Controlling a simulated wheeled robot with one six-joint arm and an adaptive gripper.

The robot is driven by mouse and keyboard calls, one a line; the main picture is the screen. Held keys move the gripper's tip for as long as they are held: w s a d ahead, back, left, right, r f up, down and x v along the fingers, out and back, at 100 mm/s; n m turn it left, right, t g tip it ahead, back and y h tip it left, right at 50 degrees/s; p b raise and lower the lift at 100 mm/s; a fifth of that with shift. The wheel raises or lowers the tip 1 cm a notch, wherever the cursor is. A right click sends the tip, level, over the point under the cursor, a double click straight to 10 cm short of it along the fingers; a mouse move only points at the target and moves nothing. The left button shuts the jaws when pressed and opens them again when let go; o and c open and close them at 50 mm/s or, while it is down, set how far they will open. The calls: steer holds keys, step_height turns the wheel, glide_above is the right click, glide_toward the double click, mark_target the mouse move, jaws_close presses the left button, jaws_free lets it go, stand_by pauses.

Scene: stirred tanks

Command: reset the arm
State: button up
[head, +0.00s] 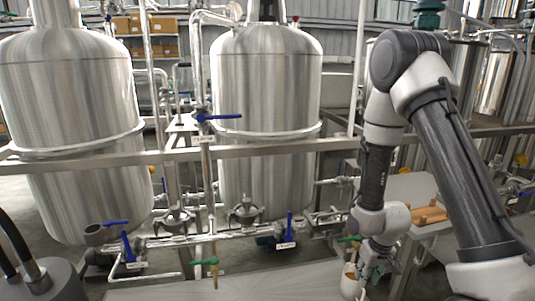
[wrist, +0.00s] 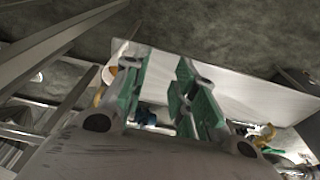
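My arm (head: 455,160) comes in from the right of the head view, bends at the elbow near the top and hangs down towards a low grey table. My gripper (head: 368,268) points down at the lower end of it, close to the table top. In the wrist view my gripper (wrist: 162,75) shows two green-padded fingers apart, with a gap between them. I see nothing held in the gap. A small pale round item with an orange part (wrist: 109,76) is beside the left finger; I cannot tell whether it touches.
Two large steel tanks (head: 75,120) (head: 267,100) stand at left and centre behind a horizontal rail (head: 250,149). Pipes and blue-handled valves (head: 216,117) lie around them. A side table (head: 440,196) holds orange-brown pieces (head: 428,215) close behind my forearm. A green-handled tap (head: 205,262) is at the lower centre.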

steer(key=s+d+r, duration=0.1)
steer(key=s+r, duration=0.5)
steer(key=r, duration=0.6)
steer(key=s+d+r+m+t, duration=0.1)
steer(key=s+r, duration=0.5)
steer(key=r, duration=0.7)
steer(key=s+d+r+m+t, duration=0.1)
steer(key=s+d+r, duration=0.2)
steer(key=r, duration=0.9)
steer(key=s, duration=0.3)
steer(key=shift+s+r, duration=0.35)
steer(key=shift+r, duration=0.05)
